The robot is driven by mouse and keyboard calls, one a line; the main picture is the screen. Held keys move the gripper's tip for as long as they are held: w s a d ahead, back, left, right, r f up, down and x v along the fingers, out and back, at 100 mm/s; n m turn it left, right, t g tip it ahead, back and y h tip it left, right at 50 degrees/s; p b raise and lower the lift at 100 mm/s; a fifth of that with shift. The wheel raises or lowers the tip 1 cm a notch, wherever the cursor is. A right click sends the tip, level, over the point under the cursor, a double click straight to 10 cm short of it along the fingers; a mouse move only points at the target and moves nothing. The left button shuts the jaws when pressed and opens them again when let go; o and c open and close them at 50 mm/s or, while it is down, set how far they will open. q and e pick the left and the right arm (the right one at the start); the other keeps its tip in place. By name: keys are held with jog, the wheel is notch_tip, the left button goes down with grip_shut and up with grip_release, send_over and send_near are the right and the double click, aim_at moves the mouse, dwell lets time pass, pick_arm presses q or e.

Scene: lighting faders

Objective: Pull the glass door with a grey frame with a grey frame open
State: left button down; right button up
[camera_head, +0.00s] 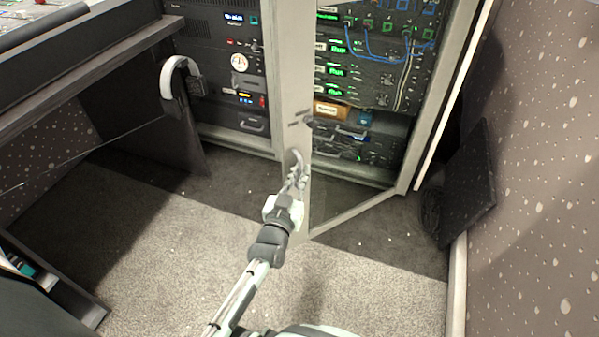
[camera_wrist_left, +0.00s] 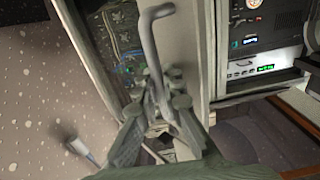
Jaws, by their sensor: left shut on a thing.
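The glass door with a grey frame (camera_head: 293,85) stands partly open in the head view. Its free edge is swung out from the rack cabinet, and its lower rail (camera_head: 355,212) slants back to the right side of the cabinet. A bent grey handle (camera_head: 297,156) sits on the free edge; it also shows in the left wrist view (camera_wrist_left: 149,42). My left gripper (camera_head: 294,178) is shut on the handle, its fingers (camera_wrist_left: 158,100) closed around the handle's lower part. The fingers hide that part of it. My right gripper is not in view.
Rack units with green displays (camera_head: 345,55) and blue cables stand behind the glass. A desk (camera_head: 90,65) with headphones (camera_head: 172,85) hanging from it is at the left. A dark panel (camera_head: 468,185) leans by the right wall. The carpet (camera_head: 180,240) before the door is clear.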

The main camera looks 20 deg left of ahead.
pick_arm(q)
jog(key=shift+s+d, duration=0.25)
jog(key=shift+d, duration=0.3)
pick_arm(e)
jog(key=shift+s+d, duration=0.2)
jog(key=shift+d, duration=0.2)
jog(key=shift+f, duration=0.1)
pick_arm(q)
jog(key=c, duration=1.9)
grip_release()
jog(key=shift+a, duration=0.1)
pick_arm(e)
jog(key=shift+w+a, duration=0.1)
